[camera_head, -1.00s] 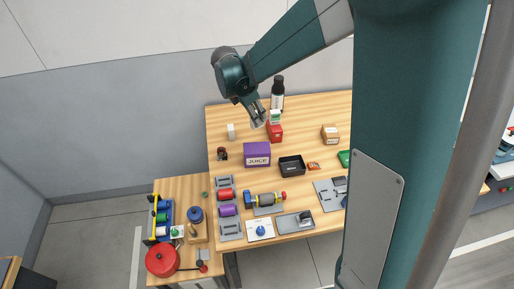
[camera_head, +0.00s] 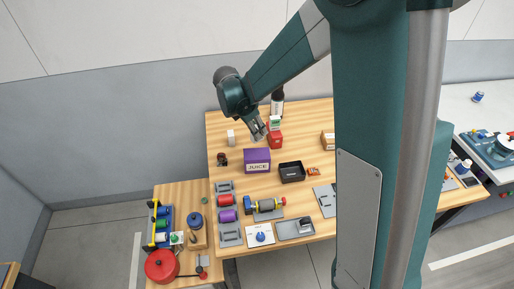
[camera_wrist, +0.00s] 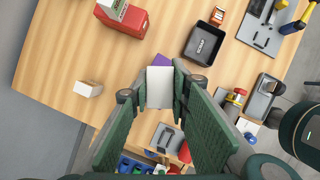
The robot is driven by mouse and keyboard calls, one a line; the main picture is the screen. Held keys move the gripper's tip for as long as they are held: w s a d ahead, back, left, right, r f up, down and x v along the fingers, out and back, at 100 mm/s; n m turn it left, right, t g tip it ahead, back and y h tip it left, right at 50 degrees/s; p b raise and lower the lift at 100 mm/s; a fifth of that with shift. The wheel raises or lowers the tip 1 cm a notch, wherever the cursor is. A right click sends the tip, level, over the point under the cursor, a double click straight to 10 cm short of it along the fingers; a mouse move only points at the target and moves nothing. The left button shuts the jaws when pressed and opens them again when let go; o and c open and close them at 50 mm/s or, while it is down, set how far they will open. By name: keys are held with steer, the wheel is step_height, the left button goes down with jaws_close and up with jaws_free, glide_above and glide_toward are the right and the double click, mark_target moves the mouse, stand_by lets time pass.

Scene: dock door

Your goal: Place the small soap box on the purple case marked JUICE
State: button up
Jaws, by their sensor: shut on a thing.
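My gripper (camera_wrist: 158,88) is shut on a small white box (camera_wrist: 160,88), which I take for the soap box; no marking shows on its visible face. The purple case marked JUICE (camera_head: 257,161) stands on the wooden table. In the head view my gripper (camera_head: 260,133) is above and behind the case, apart from it. In the wrist view the case (camera_wrist: 161,60) is mostly hidden behind the held box and the fingers, with only a purple edge showing.
A red case (camera_head: 276,141) with a green-and-white box (camera_head: 275,122) on it stands close right of my gripper. A white block (camera_head: 231,137) stands to the left. A black tray (camera_head: 292,172) is right of the purple case.

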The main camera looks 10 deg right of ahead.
mark_target(252, 137)
steer(key=shift+f, duration=2.25)
steer(key=shift+f, duration=2.05)
steer(key=shift+f, duration=0.15)
steer(key=o, duration=0.9)
steer(key=shift+v, duration=6.15)
steer(key=shift+w, duration=0.1)
